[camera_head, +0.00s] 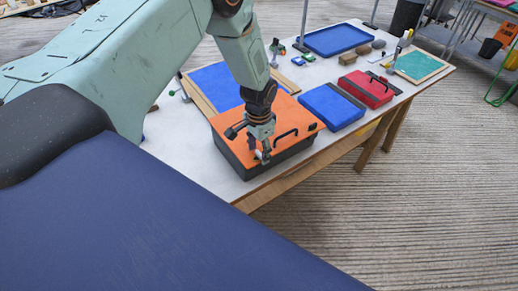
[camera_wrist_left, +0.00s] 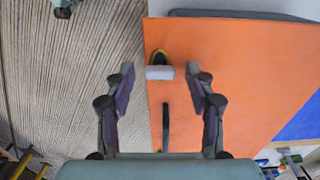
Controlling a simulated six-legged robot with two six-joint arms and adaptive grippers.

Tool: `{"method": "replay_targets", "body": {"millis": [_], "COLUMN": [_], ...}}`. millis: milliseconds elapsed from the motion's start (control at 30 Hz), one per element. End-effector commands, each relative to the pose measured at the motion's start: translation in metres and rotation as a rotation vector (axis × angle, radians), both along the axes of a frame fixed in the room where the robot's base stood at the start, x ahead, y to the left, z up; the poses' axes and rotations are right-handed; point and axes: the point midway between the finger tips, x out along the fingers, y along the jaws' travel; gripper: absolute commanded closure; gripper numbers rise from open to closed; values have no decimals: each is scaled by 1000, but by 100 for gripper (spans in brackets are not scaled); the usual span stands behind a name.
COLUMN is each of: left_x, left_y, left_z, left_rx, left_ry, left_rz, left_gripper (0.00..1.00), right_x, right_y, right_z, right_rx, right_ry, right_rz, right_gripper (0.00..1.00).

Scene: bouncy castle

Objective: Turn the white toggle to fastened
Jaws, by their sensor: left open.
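The white toggle (camera_wrist_left: 160,73) sits near the edge of the orange lid of a dark-bodied case (camera_head: 223,122). In the left wrist view it is a pale bar lying crosswise, with a yellow and black part beside it. My left gripper (camera_wrist_left: 160,78) is open above the lid, one finger on each side of the toggle and apart from it. In the head view the left gripper (camera_head: 258,155) points down over the case's front edge and largely hides the toggle.
A black handle (camera_wrist_left: 166,128) stands on the lid close to the toggle. A blue case (camera_head: 331,108) and a red case (camera_head: 367,88) stand right of the orange one on the white table (camera_head: 222,165). A blue panel (camera_head: 215,84) lies behind. Open floor lies in front.

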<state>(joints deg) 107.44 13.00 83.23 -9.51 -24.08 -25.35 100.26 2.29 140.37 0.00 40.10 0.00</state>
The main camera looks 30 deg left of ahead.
Motion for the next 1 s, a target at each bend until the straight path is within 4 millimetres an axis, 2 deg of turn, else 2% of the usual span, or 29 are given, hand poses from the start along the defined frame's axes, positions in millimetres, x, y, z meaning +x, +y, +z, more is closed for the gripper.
{"method": "replay_targets", "body": {"millis": [167, 400, 600, 800, 1000], "left_x": [1, 2, 1, 0, 0], "left_y": [0, 0, 0, 0, 0], "left_z": [19, 69, 102, 118, 120], "left_rx": [0, -1, -1, 0, 0], "left_ry": [-3, -5, -4, -1, 0], "left_rz": [0, 0, 0, 0, 0], "left_gripper": [45, 45, 45, 45, 45], "right_x": [0, 0, 0, 0, 0], "right_y": [0, 0, 0, 0, 0], "right_z": [0, 0, 0, 0, 0], "right_rx": [0, 0, 0, 0, 0], "right_ry": [0, 0, 0, 0, 0], "right_rz": [0, 0, 0, 0, 0], "right_gripper": [60, 60, 60, 60, 60]}}
